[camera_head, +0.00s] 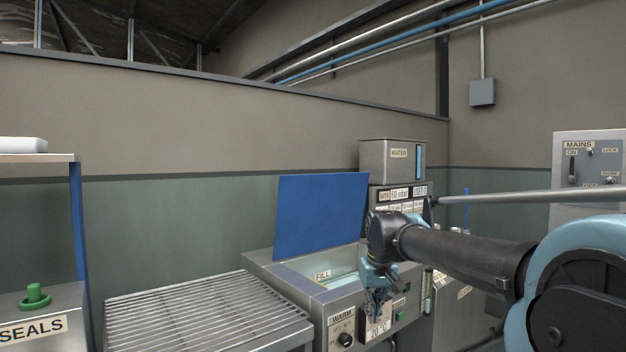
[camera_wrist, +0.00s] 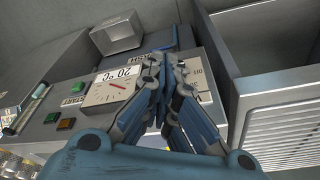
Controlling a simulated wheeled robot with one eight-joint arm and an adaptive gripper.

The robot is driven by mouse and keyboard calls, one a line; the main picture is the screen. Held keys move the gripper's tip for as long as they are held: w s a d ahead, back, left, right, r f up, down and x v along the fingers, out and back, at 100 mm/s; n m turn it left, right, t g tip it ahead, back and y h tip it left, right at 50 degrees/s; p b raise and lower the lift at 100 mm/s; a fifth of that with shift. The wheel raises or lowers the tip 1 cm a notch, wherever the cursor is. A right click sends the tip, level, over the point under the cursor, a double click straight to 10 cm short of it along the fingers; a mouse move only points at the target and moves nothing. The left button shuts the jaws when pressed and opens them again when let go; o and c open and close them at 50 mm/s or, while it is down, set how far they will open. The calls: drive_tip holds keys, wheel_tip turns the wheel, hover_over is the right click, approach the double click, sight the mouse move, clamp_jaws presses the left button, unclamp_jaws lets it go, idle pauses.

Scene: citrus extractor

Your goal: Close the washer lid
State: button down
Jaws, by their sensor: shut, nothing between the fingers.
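The washer lid is a blue panel (camera_head: 318,215) that stands open, nearly upright, at the back of the washer (camera_head: 345,297). The open tub in front of it shows a FILL label and a pale inside. My gripper (camera_head: 376,312) is shut and empty. It points down in front of the washer's front panel, near the 20 °C gauge, and is apart from the lid.
A slatted metal rack (camera_head: 205,308) adjoins the washer on the left. A water tank (camera_head: 391,162) and labelled panel stand behind the lid's right side. A MAINS cabinet (camera_head: 588,170) is at right.

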drive_tip(key=w+a+r+n+t+y, duration=0.15)
drive_tip(key=w+a+r, duration=0.35)
drive_tip(key=w+r, duration=1)
drive_tip(key=w+a+r+n+y, duration=0.1)
drive_tip(key=w+a+r+n, duration=0.25)
drive_tip(key=w+r, duration=1.15)
drive_tip(key=w+a+r+n+t+y, duration=0.1)
drive_tip(key=w+a+r, duration=0.5)
drive_tip(key=w+r, duration=0.9)
wheel_tip(320, 180, down, 10)
drive_tip(key=shift+w+a+r, duration=0.2)
drive_tip(key=shift+w+r, duration=0.05)
drive_tip(key=shift+s+g+h, duration=0.1)
drive_tip(key=shift+g+h, duration=0.15)
